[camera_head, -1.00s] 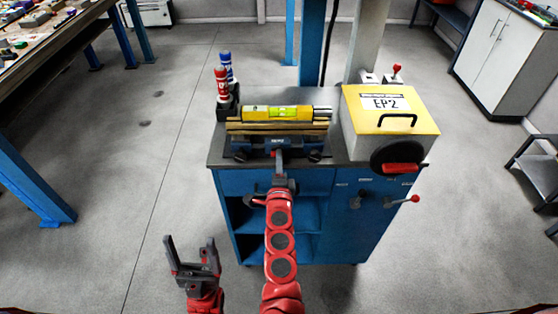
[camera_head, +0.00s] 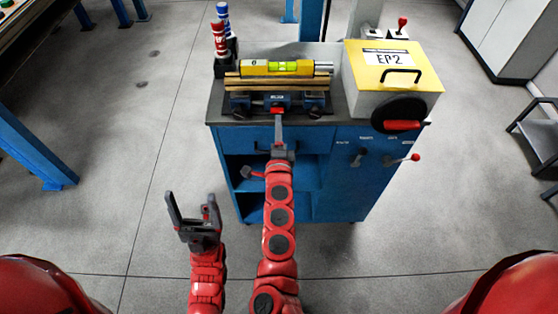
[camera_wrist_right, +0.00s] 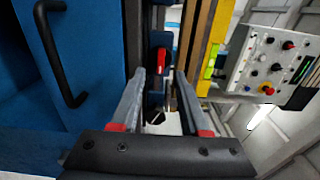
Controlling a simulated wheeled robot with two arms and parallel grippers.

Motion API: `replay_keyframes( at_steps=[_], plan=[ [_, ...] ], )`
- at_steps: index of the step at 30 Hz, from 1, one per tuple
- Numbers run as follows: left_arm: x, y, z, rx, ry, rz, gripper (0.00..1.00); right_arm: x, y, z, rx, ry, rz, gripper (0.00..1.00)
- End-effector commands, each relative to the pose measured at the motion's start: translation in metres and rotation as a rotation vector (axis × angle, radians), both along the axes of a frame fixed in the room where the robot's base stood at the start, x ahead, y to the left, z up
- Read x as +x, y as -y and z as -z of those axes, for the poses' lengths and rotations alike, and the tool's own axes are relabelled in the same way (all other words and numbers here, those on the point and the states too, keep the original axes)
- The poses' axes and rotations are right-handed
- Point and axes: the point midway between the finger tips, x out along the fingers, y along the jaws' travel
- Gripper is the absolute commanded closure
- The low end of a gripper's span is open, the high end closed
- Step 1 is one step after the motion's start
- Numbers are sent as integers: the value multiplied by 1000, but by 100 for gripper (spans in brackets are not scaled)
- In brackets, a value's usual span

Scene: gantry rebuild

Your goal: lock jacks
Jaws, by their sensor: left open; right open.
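A blue clamp-like jack unit (camera_head: 249,103) sits on the workbench top below wooden strips, with a small red lever (camera_head: 277,110) at its middle. My right gripper (camera_head: 278,119) is in front of this unit, its fingers seen edge-on. In the right wrist view its two fingers (camera_wrist_right: 160,74) are apart, with the red lever (camera_wrist_right: 162,60) ahead between the tips. Nothing is visibly held, and contact cannot be told. My left gripper (camera_head: 190,203) is open and empty over the floor, left of the blue cabinet.
A yellow spirit level (camera_head: 284,68) lies on wooden strips (camera_head: 270,83). Red and blue markers (camera_head: 219,38) stand behind left. A yellow-lidded box marked EP2 (camera_head: 386,62) stands right. A red-knobbed lever (camera_head: 414,157) sticks out of the blue cabinet (camera_head: 341,183).

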Motion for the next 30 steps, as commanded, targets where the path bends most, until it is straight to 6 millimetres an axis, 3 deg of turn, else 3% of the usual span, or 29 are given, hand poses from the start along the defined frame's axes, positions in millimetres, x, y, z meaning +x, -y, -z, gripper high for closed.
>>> replay_keyframes(
  at_steps=[6, 15, 21, 30],
  plan=[
    [0, 0, 10, 0, 0, 0, 19, -49, -1, 3, -1, -2, -3, 55],
    [0, 0, 14, 0, 0, 0, 19, -101, 0, 1, -3, -1, -3, 55],
    [0, 0, 14, 0, 0, 0, 19, -120, 0, 0, 0, 1, -1, 55],
    [0, 0, 14, 0, 0, 0, 19, -126, 2, 0, 0, 0, 3, 55]
  ],
)
